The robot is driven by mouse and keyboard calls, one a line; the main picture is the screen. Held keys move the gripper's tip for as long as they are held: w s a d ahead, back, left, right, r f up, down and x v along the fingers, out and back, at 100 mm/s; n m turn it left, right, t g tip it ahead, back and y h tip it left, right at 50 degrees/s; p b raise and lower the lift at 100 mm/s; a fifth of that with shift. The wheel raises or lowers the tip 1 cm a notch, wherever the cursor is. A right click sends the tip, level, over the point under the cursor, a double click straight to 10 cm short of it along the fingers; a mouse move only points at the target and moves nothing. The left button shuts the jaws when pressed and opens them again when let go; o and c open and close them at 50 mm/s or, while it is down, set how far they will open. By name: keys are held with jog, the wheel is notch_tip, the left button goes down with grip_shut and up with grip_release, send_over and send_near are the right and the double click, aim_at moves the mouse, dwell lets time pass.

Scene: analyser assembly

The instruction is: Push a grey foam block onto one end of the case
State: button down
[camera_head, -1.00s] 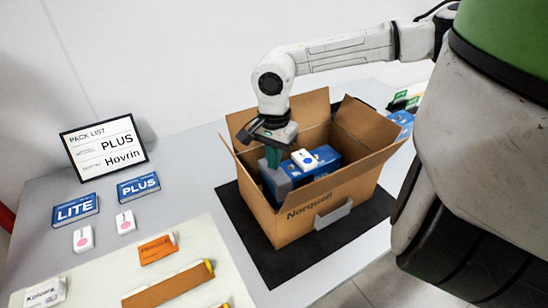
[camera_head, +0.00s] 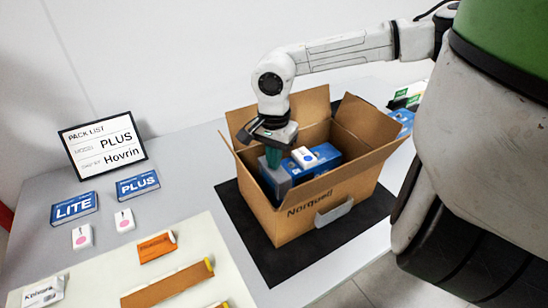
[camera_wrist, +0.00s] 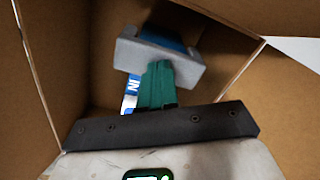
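The grey foam block (camera_wrist: 160,55) is at the tips of my gripper's teal fingers in the wrist view. In the head view the block (camera_head: 275,178) is inside the carton, at the left end of the blue case (camera_head: 324,160). My gripper (camera_head: 273,158) points down into the carton and appears shut on the block. Blue shows within the block's recess and beside the fingers in the wrist view. I cannot tell how far the block is seated on the case. A white card with a blue dot (camera_head: 304,156) lies on the case.
The open brown carton (camera_head: 320,205) stands on a black mat (camera_head: 275,262), its flaps folded outward. To the left are LITE (camera_head: 74,207) and PLUS (camera_head: 138,186) boxes, white cards, an orange fragile box (camera_head: 157,247) and a pack list sign (camera_head: 103,147).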

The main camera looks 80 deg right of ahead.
jog(key=shift+r+p, duration=1.6)
jog(key=shift+r, duration=1.4)
